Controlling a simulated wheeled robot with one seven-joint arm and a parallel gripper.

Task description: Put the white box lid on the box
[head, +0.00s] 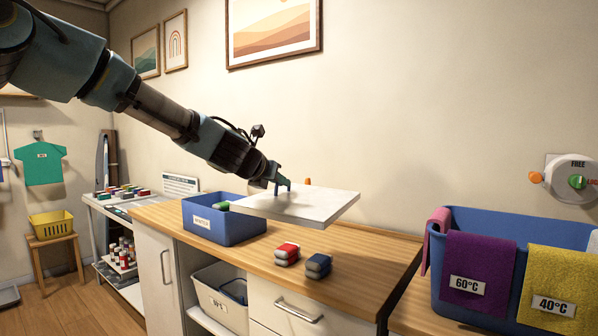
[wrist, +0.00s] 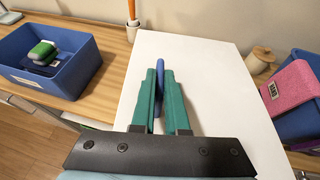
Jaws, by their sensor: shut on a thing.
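The white box lid (head: 318,205) is a flat white panel, held roughly level above the wooden counter. It fills the middle of the wrist view (wrist: 215,65). My gripper (head: 281,186) is shut on the lid's upright blue handle (wrist: 160,78), with green fingers on both sides of it. The open blue box (head: 225,232) with a white label stands on the counter to the left of the lid, and the lid's left edge is near its right rim. In the wrist view the box (wrist: 75,85) lies apart to the left, with a green-and-grey item (wrist: 42,53) inside.
A red-and-grey bundle (head: 287,254) and a blue-and-grey bundle (head: 318,265) lie on the counter in front of the lid. A large blue tub (head: 480,285) with coloured towels stands at right. An orange thing (head: 308,182) stands behind the lid. A white bin (head: 215,297) sits below.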

